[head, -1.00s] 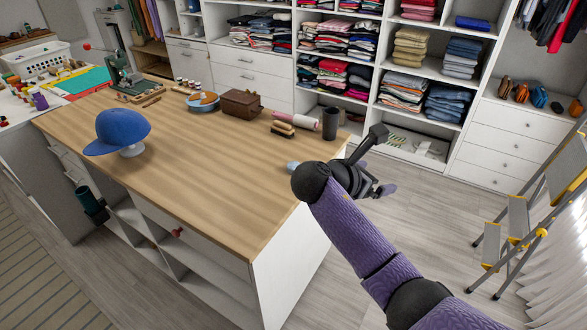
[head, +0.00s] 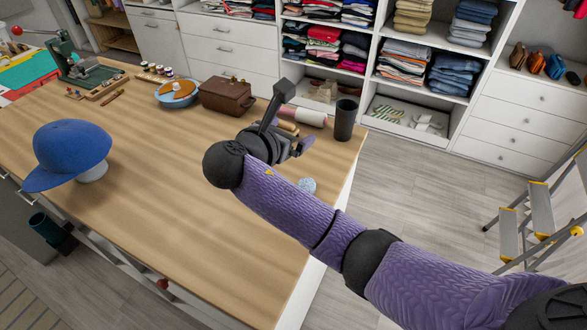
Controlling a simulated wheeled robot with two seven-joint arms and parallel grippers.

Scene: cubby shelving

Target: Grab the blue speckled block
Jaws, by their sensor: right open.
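The blue speckled block (head: 307,185) is a small pale blue piece on the wooden table top (head: 190,190), near its right edge. My right forearm passes in front of it and hides its lower part. My right gripper (head: 296,148) is over the table, on the far side of the block in the picture and apart from it. Its fingers are open, with nothing seen between them. Its wrist and hand hide part of the table behind. My left gripper is out of view.
A blue cap (head: 68,152) sits on a stand at left. A step ladder (head: 540,210) is at right. The table's middle is clear.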

